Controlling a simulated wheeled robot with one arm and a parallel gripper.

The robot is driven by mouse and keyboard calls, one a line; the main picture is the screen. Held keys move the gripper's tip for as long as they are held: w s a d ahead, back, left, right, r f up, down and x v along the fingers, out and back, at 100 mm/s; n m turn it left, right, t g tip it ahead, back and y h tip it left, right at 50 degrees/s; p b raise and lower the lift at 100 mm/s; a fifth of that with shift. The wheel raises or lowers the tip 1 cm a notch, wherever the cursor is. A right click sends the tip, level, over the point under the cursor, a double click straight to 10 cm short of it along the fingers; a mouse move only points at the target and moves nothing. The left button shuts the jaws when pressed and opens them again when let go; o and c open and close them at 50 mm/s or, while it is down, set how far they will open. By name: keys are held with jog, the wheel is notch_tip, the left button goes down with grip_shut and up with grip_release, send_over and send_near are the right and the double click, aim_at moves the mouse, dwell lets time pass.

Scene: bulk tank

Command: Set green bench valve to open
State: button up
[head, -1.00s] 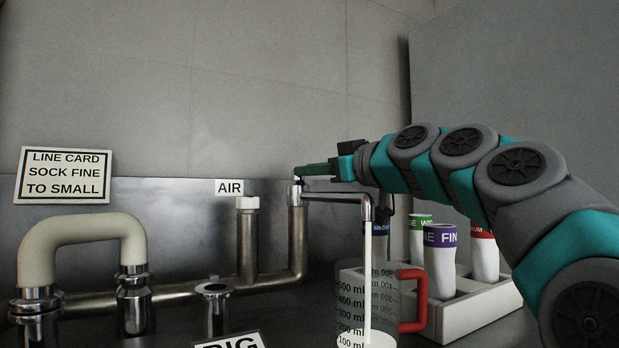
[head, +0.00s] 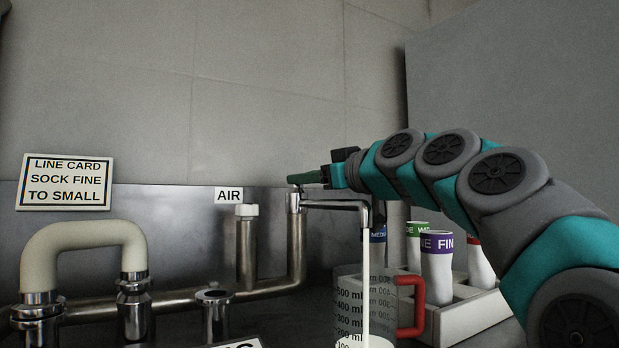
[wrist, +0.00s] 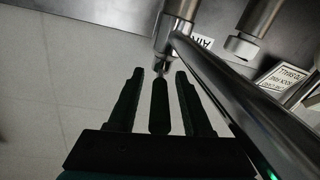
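The green valve handle (head: 308,178) sits on top of the upright metal tap pipe (head: 295,225) and points right towards my arm, nearly level. My gripper (head: 334,176) is at the handle's free end. In the wrist view the handle (wrist: 159,105) lies between the two fingers of my gripper (wrist: 156,95), with a visible gap on each side, so the fingers are open around it. A white stream (head: 367,255) runs from the tap's spout (head: 345,203) into the clear measuring jug (head: 375,295).
The jug has a red handle (head: 412,305) and stands under the spout. An AIR label (head: 228,194) and a capped pipe (head: 246,245) are left of the tap. A text sign (head: 66,182) hangs far left.

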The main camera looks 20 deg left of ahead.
jog(key=shift+d, duration=0.1)
jog(key=v, duration=0.7)
jog(key=shift+s+d, duration=0.2)
jog(key=shift+d, duration=0.05)
dwell(0.6)
